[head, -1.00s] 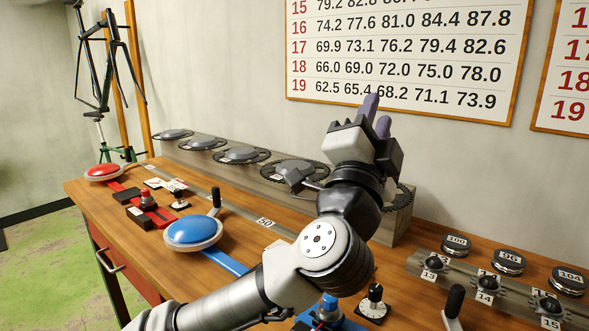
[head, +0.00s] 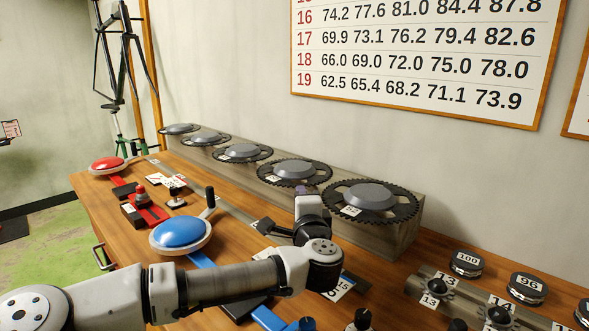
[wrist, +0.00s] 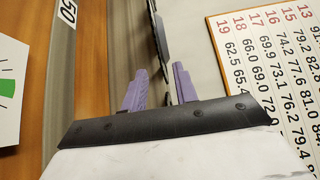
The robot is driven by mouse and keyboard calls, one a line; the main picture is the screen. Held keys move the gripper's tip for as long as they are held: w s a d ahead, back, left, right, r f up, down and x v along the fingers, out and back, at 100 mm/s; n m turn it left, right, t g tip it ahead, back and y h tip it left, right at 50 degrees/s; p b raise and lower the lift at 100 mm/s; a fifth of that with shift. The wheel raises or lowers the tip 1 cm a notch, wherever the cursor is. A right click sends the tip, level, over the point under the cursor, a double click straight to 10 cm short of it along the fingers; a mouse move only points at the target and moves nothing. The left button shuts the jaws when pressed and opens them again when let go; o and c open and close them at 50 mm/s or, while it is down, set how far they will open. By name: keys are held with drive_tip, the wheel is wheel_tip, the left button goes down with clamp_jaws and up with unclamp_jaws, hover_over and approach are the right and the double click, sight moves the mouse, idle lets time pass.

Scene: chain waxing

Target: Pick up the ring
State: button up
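Several dark toothed rings with grey domed centres lie in a row on a long grey block. The nearest, largest ring (head: 371,200) is at the right end, and a smaller ring (head: 295,173) is to its left. My gripper (head: 306,191) is low at the block's front, close to these two rings; my wrist partly hides it. In the wrist view its purple fingers (wrist: 158,86) are apart. A thin dark ring edge (wrist: 161,38) runs into the gap between them. I cannot tell which ring this is, or whether a finger touches it.
The grey block (head: 408,240) stands along the wall on the wooden bench. A blue-topped pad (head: 180,232) and a red-topped pad (head: 107,163) stand left of my arm. Numbered black discs (head: 467,263) and a rail of small sprockets (head: 437,287) are at right.

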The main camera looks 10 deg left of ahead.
drive_tip(key=p+x, duration=0.2)
drive_tip(key=x, duration=0.5)
drive_tip(key=shift+w+d, duration=0.1)
drive_tip(key=shift+w+f, duration=0.1)
drive_tip(key=shift+w, duration=0.35)
clamp_jaws()
